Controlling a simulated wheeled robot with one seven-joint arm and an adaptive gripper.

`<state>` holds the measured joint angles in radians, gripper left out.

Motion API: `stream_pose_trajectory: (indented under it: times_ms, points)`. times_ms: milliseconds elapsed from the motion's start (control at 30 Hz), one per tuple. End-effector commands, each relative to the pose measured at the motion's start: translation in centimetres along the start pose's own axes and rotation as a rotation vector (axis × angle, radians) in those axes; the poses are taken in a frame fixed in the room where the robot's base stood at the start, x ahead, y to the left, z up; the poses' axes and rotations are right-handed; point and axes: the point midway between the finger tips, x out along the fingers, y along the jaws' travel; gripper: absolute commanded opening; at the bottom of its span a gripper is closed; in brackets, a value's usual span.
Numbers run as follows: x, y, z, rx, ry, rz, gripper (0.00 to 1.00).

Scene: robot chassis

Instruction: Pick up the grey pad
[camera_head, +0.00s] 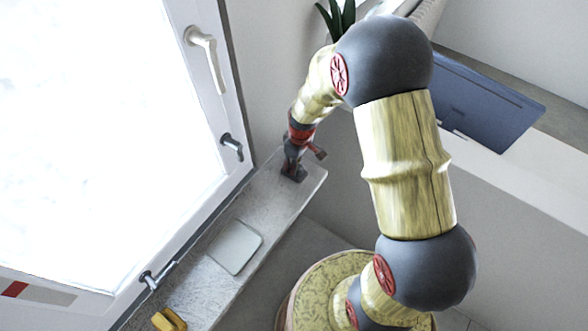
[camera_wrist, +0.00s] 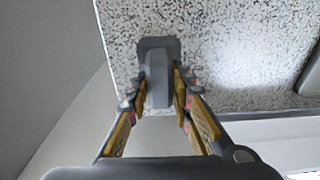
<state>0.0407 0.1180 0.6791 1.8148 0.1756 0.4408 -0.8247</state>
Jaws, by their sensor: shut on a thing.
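My gripper (camera_head: 292,166) is over the far end of the speckled windowsill (camera_head: 300,190), pointing down. In the wrist view its two fingers (camera_wrist: 160,98) are shut on a small dark grey pad (camera_wrist: 158,48). This pad has a wider flat part and a narrower raised part between the fingers. In the head view the dark grey pad (camera_head: 294,174) shows just below the fingertips, at the sill surface. I cannot tell whether it touches the sill. Part of it is hidden by the fingers.
A flat pale square slab (camera_head: 235,247) lies on the sill, nearer the camera. A yellow object (camera_head: 169,320) is at the bottom. The window (camera_head: 100,120) with its white handle (camera_head: 207,55) borders the sill. A plant (camera_head: 337,18) and a dark blue panel (camera_head: 480,98) stand behind.

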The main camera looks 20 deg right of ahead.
Motion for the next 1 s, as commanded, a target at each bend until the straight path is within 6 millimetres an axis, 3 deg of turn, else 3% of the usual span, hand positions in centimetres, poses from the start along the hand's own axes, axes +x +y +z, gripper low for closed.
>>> stream_pose_trajectory:
  times_ms: [267,533,800,1000]
  points:
    - [-0.4,0.0,-0.1,0.000,0.001,0.001,0.00]
    - [-3.6,-0.1,-0.5,-0.002,0.003,0.003,0.00]
    - [-9.5,-4.6,0.8,-0.005,0.005,0.003,0.00]
    - [-11.5,-8.7,2.5,-0.004,0.003,0.001,0.00]
